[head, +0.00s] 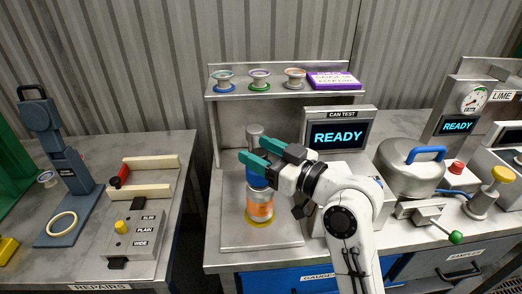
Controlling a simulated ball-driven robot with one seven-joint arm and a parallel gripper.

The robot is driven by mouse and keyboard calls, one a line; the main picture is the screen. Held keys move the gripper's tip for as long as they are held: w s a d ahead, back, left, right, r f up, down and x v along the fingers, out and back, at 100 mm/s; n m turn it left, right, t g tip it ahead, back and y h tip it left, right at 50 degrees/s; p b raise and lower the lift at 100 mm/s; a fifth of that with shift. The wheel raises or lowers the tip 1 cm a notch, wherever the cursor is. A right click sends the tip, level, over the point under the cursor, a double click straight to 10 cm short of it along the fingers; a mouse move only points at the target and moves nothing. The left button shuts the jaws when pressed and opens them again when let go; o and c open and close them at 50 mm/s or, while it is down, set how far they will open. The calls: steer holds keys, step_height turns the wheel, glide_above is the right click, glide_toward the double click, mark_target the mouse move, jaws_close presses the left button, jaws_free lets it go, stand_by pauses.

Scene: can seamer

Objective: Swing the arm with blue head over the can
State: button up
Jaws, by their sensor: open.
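A can with an orange label (260,205) stands upright on the metal bench, on a yellow base. A blue head (256,180) shows just above the can in the picture, below a grey cylinder (255,133). The arm that carries the blue head is mostly hidden behind my gripper, and I cannot tell whether the head is centred over the can. My gripper (253,149) has two green fingers, parted and pointing left. It is in front of the grey cylinder and blue head in the picture; I see nothing held, and contact is unclear.
A can test screen (338,134) reads READY, right of my gripper. A shelf (285,92) above holds several small cups and a purple box (334,80). A domed pot (411,167) with a blue handle stands right. A gap separates the left repairs bench (180,145).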

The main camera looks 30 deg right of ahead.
steer(key=v, duration=1)
steer(key=shift+s+d, duration=0.2)
steer(key=shift+s, duration=0.1)
